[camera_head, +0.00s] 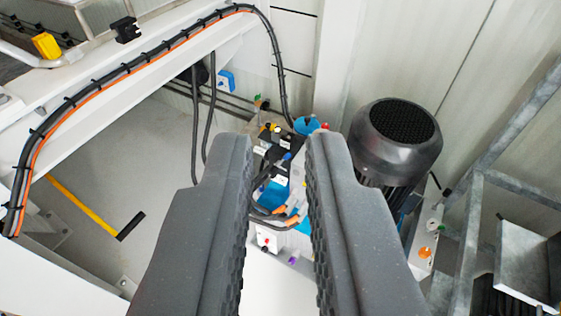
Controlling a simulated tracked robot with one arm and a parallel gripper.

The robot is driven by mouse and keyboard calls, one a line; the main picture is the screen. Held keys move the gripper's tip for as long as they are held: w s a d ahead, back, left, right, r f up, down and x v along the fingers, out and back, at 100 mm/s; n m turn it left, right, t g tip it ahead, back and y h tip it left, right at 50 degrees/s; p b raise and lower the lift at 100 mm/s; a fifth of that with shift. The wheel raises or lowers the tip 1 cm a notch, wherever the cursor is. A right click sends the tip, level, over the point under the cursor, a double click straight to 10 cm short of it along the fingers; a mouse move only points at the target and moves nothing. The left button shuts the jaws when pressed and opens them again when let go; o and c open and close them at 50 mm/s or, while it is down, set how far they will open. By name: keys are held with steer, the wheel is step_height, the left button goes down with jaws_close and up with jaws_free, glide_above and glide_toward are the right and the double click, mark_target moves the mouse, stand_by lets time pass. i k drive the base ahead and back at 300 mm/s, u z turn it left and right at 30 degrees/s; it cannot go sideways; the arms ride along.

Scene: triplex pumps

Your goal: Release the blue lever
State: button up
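My gripper (279,145) is open, its two dark grey ridged fingers apart with nothing held between them. Beyond the fingertips, in the gap, is a crowded cluster of small fittings, hoses and coloured knobs. A small blue piece (287,156) shows there and may be the blue lever, but it is too small to tell its shape or position. A rounder blue part (307,125) is just above, near the right fingertip. The fingers hide the sides of the cluster and appear apart from it.
A large dark motor (396,138) stands right of the right finger. Grey metal framing (505,130) is at the far right. A white beam (110,75) with black and orange cables crosses the upper left. Pale floor (125,165) is open at left.

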mark_target(288, 155)
steer(key=u, duration=0.05)
steer(key=k, duration=0.65)
steer(key=u, duration=0.5)
steer(key=i, duration=1.6)
steer(key=z, duration=0.45)
